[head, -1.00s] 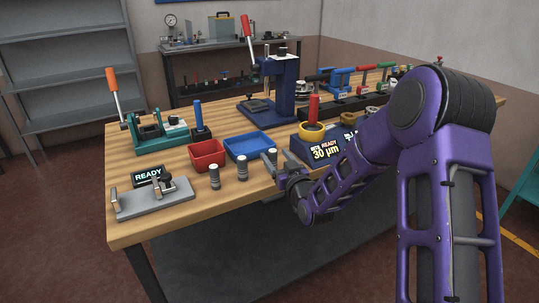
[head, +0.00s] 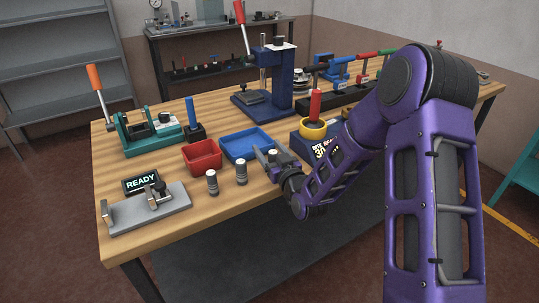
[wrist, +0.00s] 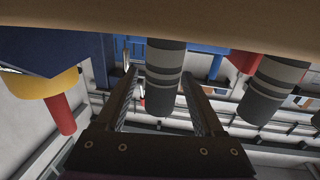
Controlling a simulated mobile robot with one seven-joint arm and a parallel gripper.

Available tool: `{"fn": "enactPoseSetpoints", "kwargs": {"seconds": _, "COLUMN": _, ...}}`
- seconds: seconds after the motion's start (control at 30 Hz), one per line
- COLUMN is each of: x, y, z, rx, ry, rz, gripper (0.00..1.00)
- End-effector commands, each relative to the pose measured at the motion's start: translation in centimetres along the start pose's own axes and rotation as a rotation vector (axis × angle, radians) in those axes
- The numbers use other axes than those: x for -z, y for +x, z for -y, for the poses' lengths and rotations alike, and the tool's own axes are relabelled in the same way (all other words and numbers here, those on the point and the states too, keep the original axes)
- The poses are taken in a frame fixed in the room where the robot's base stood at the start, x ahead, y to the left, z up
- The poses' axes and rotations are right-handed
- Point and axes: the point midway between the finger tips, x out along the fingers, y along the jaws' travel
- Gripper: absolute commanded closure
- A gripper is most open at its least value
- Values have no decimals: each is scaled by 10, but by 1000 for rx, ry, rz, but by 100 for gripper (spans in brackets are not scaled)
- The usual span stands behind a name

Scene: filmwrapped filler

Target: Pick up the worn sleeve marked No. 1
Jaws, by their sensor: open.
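Three dark grey cylindrical sleeves with pale bands stand near the front edge of the bench. Two are in clear view, the left one (head: 212,182) and the middle one (head: 241,172). The third sleeve, on the right, stands at my gripper (head: 271,160), which partly hides it. In the wrist view this sleeve (wrist: 163,78) appears between my two spread fingers (wrist: 160,90), with a gap visible on at least the right side. A neighbouring sleeve (wrist: 272,88) is to its right there. I cannot read a number on any sleeve.
A red bin (head: 202,157) and a blue tray (head: 246,145) lie behind the sleeves. A grey fixture (head: 150,210) with a READY sign (head: 141,182) is at the left.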

Motion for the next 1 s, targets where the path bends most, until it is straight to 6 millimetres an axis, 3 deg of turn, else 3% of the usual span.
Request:
{"fn": "enactPoseSetpoints", "kwargs": {"seconds": 0.33, "x": 0, "y": -1, "z": 0, "rx": 0, "ry": 0, "rz": 0, "gripper": 30}}
{"fn": "enactPoseSetpoints", "kwargs": {"seconds": 0.73, "x": 0, "y": -1, "z": 0, "rx": 0, "ry": 0, "rz": 0, "gripper": 100}}
{"fn": "enactPoseSetpoints", "kwargs": {"seconds": 1.0, "x": 0, "y": -1, "z": 0, "rx": 0, "ry": 0, "rz": -1, "gripper": 100}}
